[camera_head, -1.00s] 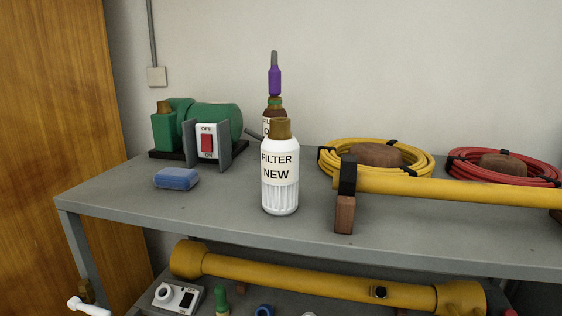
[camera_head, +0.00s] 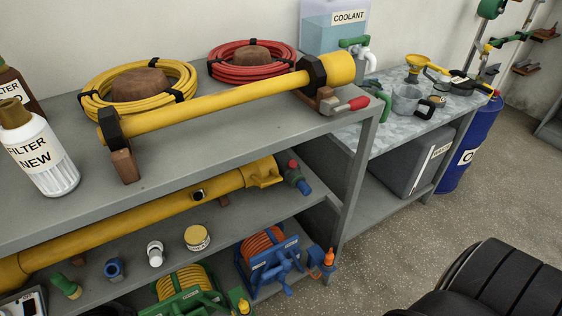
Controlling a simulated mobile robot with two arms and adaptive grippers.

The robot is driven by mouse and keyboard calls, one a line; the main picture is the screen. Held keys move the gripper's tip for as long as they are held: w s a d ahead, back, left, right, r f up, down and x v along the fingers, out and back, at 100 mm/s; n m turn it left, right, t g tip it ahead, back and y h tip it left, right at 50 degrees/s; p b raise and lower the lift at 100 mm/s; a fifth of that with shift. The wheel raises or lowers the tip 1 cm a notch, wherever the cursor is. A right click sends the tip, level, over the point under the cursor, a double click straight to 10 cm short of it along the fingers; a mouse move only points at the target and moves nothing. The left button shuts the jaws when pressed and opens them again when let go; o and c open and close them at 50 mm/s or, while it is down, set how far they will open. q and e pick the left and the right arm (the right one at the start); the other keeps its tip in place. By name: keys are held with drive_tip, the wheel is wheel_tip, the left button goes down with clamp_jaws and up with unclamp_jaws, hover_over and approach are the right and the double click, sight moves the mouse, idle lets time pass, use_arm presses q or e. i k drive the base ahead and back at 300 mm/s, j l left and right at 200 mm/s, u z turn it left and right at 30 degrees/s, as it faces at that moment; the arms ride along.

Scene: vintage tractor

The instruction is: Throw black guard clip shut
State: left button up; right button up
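A yellow guard tube (camera_head: 150,223) lies along the middle shelf. A small black clip-like piece (camera_head: 198,194) sits on it near its right end; it is too small to tell whether it is open or shut. A second yellow shaft (camera_head: 215,104) lies on the top shelf, with a black collar (camera_head: 110,126) at its left end and a black collar (camera_head: 312,73) near its right end. I cannot tell for certain which black part is the guard clip. Neither of my grippers is in view.
A white filter bottle (camera_head: 38,150) stands at the left. Yellow (camera_head: 182,82) and red (camera_head: 222,68) hose coils lie behind the upper shaft. A black ribbed thing (camera_head: 500,285) fills the lower right; open floor (camera_head: 420,225) lies between.

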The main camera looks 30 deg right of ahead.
sight(198, 196)
drive_tip(key=z, duration=0.9)
drive_tip(key=k+l+u, duration=0.1)
drive_tip(key=l+u, duration=0.3)
drive_tip(key=k+l+u, duration=0.1)
drive_tip(key=l+u, duration=0.15)
drive_tip(key=u, duration=0.15)
